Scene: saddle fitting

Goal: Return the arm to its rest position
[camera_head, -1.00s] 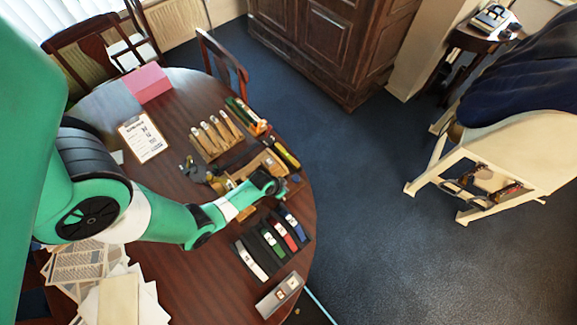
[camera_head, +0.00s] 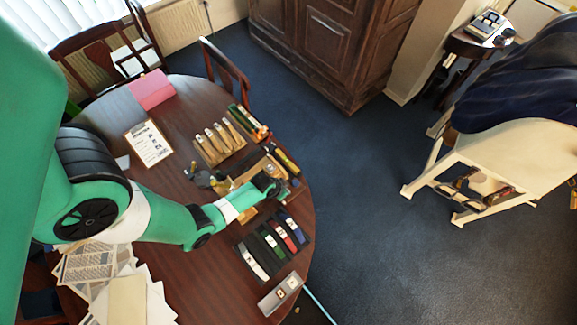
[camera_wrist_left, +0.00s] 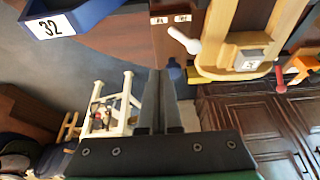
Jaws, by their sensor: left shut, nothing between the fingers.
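My left arm (camera_head: 165,215) is green with white bands and reaches over the dark wooden table from the left in the head view. Its far end (camera_head: 266,187) is low over the table's right side, beside a wooden tool holder (camera_head: 246,175). In the left wrist view my left gripper (camera_wrist_left: 160,78) shows two dark fingers close together, with nothing seen between them. Its fingertips are hard to make out in the head view. My right gripper is not in view.
A dark mat with coloured strips (camera_head: 272,245) lies just below the arm's end. A rack of wooden-handled tools (camera_head: 218,142), a clipboard (camera_head: 148,143) and a pink box (camera_head: 152,89) are further back. In the wrist view a blue bin (camera_wrist_left: 75,15) is marked 32. Open floor lies right of the table.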

